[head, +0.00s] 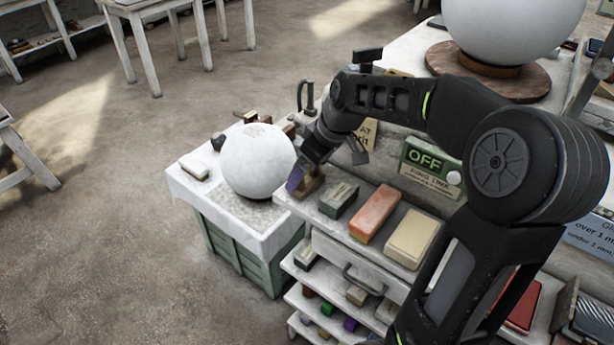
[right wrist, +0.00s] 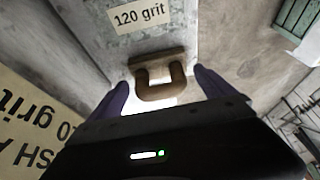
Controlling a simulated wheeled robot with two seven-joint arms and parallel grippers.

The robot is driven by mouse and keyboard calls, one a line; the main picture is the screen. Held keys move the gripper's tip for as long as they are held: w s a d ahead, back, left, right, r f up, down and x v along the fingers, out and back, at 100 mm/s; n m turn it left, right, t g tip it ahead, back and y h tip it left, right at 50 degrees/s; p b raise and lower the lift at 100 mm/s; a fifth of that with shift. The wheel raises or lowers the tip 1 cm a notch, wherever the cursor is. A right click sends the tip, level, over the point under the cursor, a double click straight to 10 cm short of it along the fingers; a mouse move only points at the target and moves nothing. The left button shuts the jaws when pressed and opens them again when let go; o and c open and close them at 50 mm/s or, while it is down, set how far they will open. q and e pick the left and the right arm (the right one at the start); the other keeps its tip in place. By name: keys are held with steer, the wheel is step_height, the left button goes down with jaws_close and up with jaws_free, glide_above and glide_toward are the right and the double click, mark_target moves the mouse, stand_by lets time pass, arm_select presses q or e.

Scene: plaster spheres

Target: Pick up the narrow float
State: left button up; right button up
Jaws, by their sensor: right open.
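The narrow float shows in the right wrist view as a brown wooden piece (right wrist: 158,78) with a U-shaped handle, on a light surface by a "120 grit" label. In the head view only a brown part of it (head: 311,185) shows at the left end of the shelf top; the rest is hidden by my gripper. My right gripper (right wrist: 163,92) is open, with its purple fingertips on either side of the handle and gaps left at both sides. In the head view the right gripper (head: 296,180) reaches down at the shelf's left end. My left gripper is not in view.
A grey block (head: 338,200), an orange block (head: 374,213) and a beige block (head: 411,238) lie to the right on the shelf top. A large white sphere (head: 257,160) stands close left on a cloth-covered green crate (head: 235,246). An "OFF" sign (head: 428,160) stands behind.

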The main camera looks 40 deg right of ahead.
steer(key=shift+c, duration=0.3)
steer(key=c, duration=1.6)
steer(key=shift+r, duration=0.1)
step_height(320, 180, up, 10)
steer(key=shift+f, duration=0.1)
